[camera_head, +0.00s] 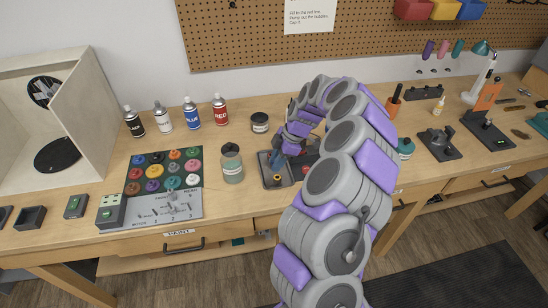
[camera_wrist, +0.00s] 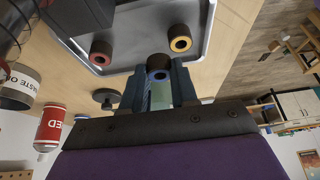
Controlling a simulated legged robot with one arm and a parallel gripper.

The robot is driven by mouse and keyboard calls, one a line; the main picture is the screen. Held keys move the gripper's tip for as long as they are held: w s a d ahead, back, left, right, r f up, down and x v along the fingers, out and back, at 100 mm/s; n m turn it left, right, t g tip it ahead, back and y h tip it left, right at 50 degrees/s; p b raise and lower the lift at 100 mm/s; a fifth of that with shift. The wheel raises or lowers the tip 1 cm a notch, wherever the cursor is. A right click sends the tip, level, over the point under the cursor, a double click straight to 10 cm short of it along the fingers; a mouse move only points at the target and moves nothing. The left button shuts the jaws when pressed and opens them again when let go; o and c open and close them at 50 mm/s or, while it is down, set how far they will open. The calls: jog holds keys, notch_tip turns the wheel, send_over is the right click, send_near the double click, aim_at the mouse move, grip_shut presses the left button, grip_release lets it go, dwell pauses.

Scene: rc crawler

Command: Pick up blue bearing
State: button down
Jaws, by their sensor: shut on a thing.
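The blue bearing (camera_wrist: 158,68), a short dark ring with a blue inner face, sits between the fingertips of my gripper (camera_wrist: 160,80) in the wrist view. The fingers are closed on its sides and hide part of it. In the head view my gripper (camera_head: 279,160) points down over the grey tray (camera_head: 266,171); the bearing cannot be made out clearly there. Whether it touches the tray floor I cannot tell. The tray rim (camera_wrist: 130,71) shows in the wrist view.
An orange-centred bearing (camera_wrist: 180,43) and a red-centred bearing (camera_wrist: 101,53) lie in the tray close to my fingers. A glass jar (camera_head: 232,164) stands left of the tray, a dark tin (camera_head: 260,122) behind it. Spray cans, including a red one (camera_head: 220,110), stand farther left.

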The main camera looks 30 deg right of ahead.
jog(key=s+d, duration=0.1)
jog(key=s, duration=0.3)
jog(key=s+d+p, duration=0.1)
jog(key=s, duration=0.3)
jog(key=s+d+r, duration=0.1)
jog(key=s, duration=0.3)
jog(key=shift+r+p, duration=0.1)
jog(key=shift+p, duration=0.3)
jog(key=shift+s+a+r, duration=0.1)
jog(key=shift+s, duration=0.5)
